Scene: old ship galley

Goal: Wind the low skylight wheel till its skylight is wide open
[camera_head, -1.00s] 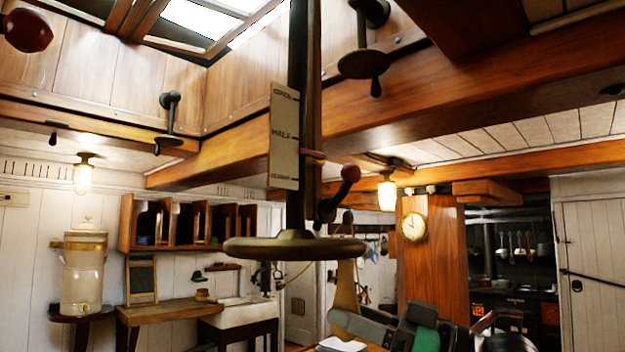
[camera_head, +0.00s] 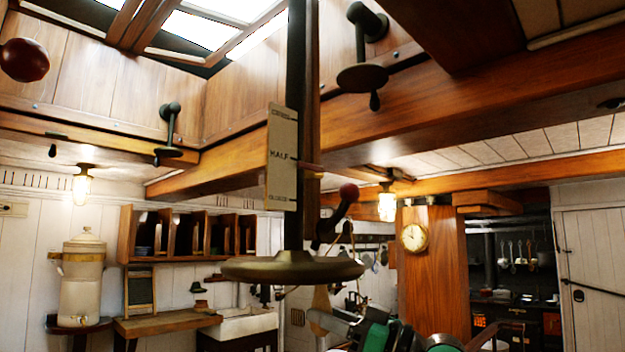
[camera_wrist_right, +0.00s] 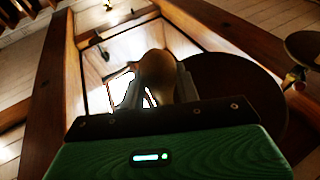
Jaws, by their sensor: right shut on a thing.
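The low skylight wheel (camera_head: 292,268) is a flat dark disc at the foot of a vertical shaft. Its wooden handle (camera_head: 320,300) hangs below the rim. My right gripper (camera_head: 322,318) is shut on this handle, under the wheel. In the right wrist view the rounded handle (camera_wrist_right: 155,72) sits between the fingers, with the wheel (camera_wrist_right: 240,100) beside it. The skylight (camera_head: 205,30) shows bright panes overhead. My left gripper is not in view.
Other small cranks (camera_head: 363,76) are on the skylight surround. A heavy beam (camera_head: 440,100) crosses overhead. A wooden counter (camera_head: 165,323) and a water urn (camera_head: 84,280) are at left.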

